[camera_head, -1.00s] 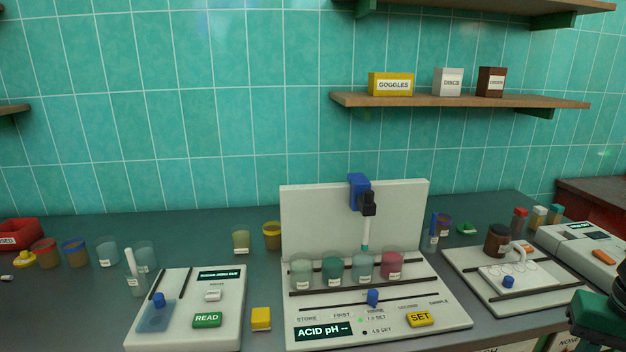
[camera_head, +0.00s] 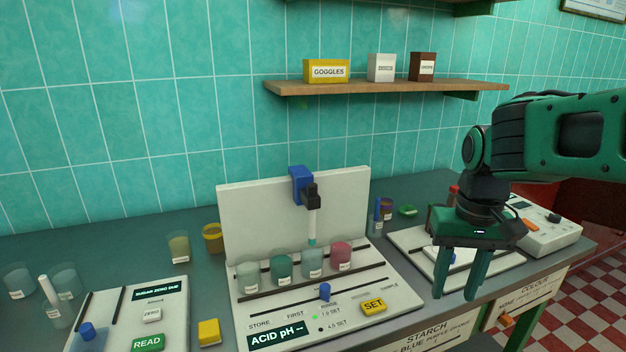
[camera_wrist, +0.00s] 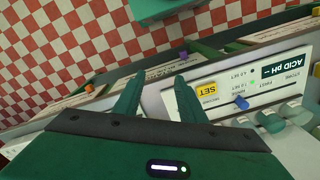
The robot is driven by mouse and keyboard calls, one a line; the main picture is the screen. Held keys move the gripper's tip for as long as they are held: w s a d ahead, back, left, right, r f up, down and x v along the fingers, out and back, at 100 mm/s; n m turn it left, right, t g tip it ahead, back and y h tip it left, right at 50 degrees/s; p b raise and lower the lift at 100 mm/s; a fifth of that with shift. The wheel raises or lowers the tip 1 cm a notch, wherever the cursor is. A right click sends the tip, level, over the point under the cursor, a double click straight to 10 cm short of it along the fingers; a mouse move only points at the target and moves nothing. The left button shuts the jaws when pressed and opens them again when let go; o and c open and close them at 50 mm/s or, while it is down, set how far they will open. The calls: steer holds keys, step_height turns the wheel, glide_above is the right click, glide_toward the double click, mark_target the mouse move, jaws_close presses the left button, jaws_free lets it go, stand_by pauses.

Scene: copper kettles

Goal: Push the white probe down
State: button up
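The white probe (camera_head: 312,228) hangs upright with a teal tip from a black holder (camera_head: 312,197) on a blue bracket (camera_head: 301,184), on the back panel of the acid pH station (camera_head: 400,298). Its tip is near the rims of the teal and pale cups; I cannot tell whether it is inside one. My gripper (camera_head: 456,290) points down, open and empty, to the right of the station and in front of the right-hand tray. In the wrist view my gripper's fingers (camera_wrist: 158,95) are apart with nothing between them. The probe is not visible there.
Several cups (camera_head: 341,256) stand in a row below the probe. A blue knob (camera_head: 325,291) and yellow SET button (camera_head: 374,306) are in front of them. A blue-capped vial (camera_head: 377,216) stands right of the panel. The shelf (camera_head: 390,87) is above.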

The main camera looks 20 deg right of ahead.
steer(key=w+a+r+n, duration=0.2)
steer(key=w+r, duration=0.5)
steer(key=w, duration=0.2)
step_height(320, 180, up, 15)
steer(key=n, duration=0.5)
glide_above(312, 184)
step_height(312, 184, down, 10)
steer(key=shift+s+r, duration=0.1)
steer(key=shift+r, duration=0.05)
